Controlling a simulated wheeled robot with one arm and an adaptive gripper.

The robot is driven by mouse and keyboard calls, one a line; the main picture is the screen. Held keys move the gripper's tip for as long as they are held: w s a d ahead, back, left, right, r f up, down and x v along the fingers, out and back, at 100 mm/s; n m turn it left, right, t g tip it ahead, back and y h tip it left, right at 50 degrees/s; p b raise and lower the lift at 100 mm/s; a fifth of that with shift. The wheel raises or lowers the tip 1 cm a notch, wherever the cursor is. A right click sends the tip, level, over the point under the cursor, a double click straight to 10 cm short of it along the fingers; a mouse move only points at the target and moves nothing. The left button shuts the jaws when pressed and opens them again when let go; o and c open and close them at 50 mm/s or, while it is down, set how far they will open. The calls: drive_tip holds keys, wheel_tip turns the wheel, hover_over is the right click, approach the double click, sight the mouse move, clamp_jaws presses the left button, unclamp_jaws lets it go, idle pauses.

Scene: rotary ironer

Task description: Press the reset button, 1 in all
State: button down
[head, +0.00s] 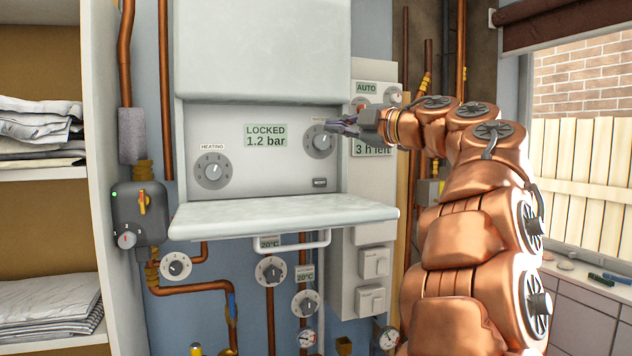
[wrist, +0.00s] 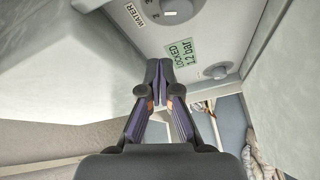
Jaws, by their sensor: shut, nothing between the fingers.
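The ironer's control panel (head: 245,165) carries a green display (head: 265,136) reading LOCKED 1.2 bar. A small dark rectangular piece (head: 320,183) sits low on the panel's right; its lettering is too small to read, so I cannot tell if it is the reset button. My gripper (head: 334,126) is shut and empty in front of the panel's upper right, overlapping the right dial (head: 318,142). In the wrist view the shut fingertips (wrist: 158,68) are below the WATER label (wrist: 133,14) and left of the display (wrist: 180,53). I cannot tell whether they touch anything.
A pale shelf (head: 285,218) juts out below the panel, and a large pale cover (head: 263,50) overhangs it. A HEATING dial (head: 213,170) is at the panel's left. A side unit (head: 365,90) marked AUTO stands right. Copper pipes and valves run around the ironer.

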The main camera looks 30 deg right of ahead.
sight(336, 197)
drive_tip(key=s+f+n+g, duration=0.1)
drive_tip(key=f+g, duration=0.1)
drive_tip(key=f, duration=0.2)
drive_tip(key=s+f+g, duration=0.1)
drive_tip(key=f+g, duration=0.1)
drive_tip(key=f, duration=0.2)
drive_tip(key=s+f+n+g+y, duration=0.1)
drive_tip(key=f+g, duration=0.1)
drive_tip(key=f, duration=0.2)
drive_tip(key=shift+s+a+f+n, duration=0.2)
drive_tip(key=shift+a+f+n, duration=0.05)
drive_tip(key=shift+a+n, duration=0.05)
drive_tip(key=shift+w+d+r+p, duration=0.1)
drive_tip(key=shift+w+d+p, duration=0.15)
drive_tip(key=shift+w+p, duration=0.4)
drive_tip(key=shift+w+d+f+p, duration=0.1)
drive_tip(key=shift+w+d+p, duration=0.15)
drive_tip(key=shift+w, duration=0.75)
drive_tip(key=shift+w+d+r+p, duration=0.1)
drive_tip(key=shift+w+d+p, duration=0.1)
drive_tip(key=shift+w+p, duration=0.45)
drive_tip(key=shift+w+r+p, duration=0.2)
drive_tip(key=shift+w+p, duration=0.25)
drive_tip(key=shift+w, duration=0.4)
drive_tip(key=shift+w+d+p, duration=0.25)
drive_tip(key=shift+w+p, duration=0.5)
drive_tip(key=shift+w+d+f, duration=0.15)
drive_tip(key=shift+w+f, duration=0.1)
drive_tip(key=shift+w, duration=0.15)
